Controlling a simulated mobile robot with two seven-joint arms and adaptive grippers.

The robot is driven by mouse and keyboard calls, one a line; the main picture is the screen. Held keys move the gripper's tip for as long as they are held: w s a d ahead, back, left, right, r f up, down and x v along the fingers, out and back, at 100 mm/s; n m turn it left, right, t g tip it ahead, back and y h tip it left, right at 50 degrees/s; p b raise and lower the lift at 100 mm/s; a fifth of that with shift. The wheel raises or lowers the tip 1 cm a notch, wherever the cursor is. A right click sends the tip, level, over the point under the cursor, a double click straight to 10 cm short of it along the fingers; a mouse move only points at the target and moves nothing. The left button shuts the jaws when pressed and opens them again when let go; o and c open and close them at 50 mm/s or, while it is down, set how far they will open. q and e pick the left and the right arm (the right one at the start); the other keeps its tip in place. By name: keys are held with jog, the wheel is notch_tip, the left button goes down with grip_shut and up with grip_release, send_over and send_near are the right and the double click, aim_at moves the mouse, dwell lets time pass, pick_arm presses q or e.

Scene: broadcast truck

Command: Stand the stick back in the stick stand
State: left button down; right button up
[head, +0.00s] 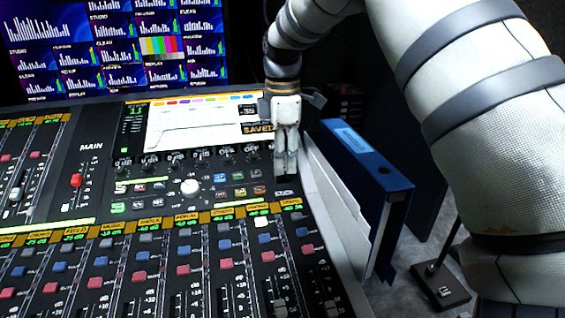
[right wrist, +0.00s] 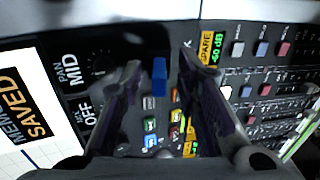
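A small blue stick (right wrist: 159,75) stands out from the console panel in the right wrist view, beside a label that is partly covered. My right gripper (right wrist: 160,70) has a finger on each side of it, with a gap showing on both sides. In the head view my right gripper (head: 286,178) points down at the console's right edge, and the stick is hidden there. A small black block with two pale marks (head: 440,286) at the lower right may be the stick stand. My left gripper is out of view.
The mixing console (head: 90,230) fills the left and middle, with faders and buttons. Its screen (head: 200,122) reads "SAVED" in the wrist view. A blue binder (head: 365,170) and white folders (head: 335,205) stand upright right of the console, between it and the black block.

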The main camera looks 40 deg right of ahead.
grip_shut()
jog(key=shift+r, duration=0.1)
